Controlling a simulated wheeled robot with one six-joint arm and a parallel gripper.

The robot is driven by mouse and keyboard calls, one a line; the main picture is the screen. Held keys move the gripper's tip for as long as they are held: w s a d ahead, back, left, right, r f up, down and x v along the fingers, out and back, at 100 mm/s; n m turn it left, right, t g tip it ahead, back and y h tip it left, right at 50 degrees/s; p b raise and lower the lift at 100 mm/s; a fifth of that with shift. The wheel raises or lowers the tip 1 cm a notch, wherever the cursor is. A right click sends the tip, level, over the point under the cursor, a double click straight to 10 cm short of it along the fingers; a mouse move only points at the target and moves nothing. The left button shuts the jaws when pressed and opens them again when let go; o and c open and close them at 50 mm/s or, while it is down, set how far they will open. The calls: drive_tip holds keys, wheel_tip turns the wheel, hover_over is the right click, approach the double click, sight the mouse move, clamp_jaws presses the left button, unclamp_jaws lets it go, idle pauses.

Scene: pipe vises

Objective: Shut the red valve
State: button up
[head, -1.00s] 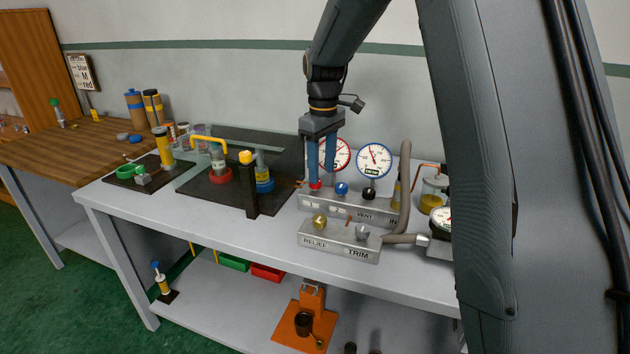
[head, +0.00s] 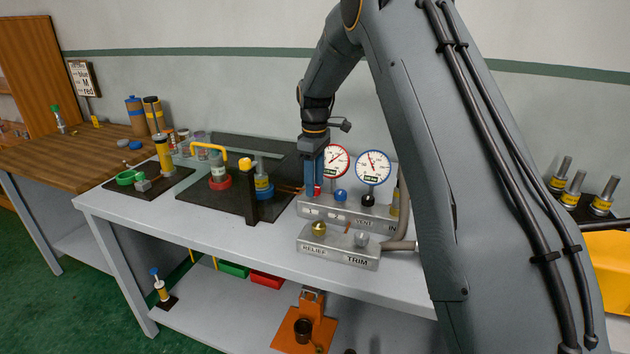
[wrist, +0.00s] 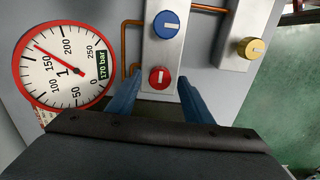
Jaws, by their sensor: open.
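The red valve knob (wrist: 159,78) is round with a white mark and sits at the near end of a grey manifold block (wrist: 160,55) in the wrist view. My gripper (wrist: 160,80) is open, with its blue fingers on either side of the red knob in that view. I cannot tell whether they touch it. In the head view my gripper (head: 312,192) points down over the left end of the block, and only a bit of the red knob (head: 318,190) shows beside the fingers.
A blue knob (wrist: 166,25) stands close to the red one on the same block. A gold knob (wrist: 250,48) is on the block in front. A red-rimmed gauge (wrist: 65,65) with a 170 bar display and a blue-rimmed gauge (head: 373,167) stand behind. A yellow-topped black post (head: 250,190) is left.

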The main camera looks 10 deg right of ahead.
drive_tip(key=shift+f, duration=0.25)
drive_tip(key=c, duration=1.1)
drive_tip(key=shift+o, duration=0.2)
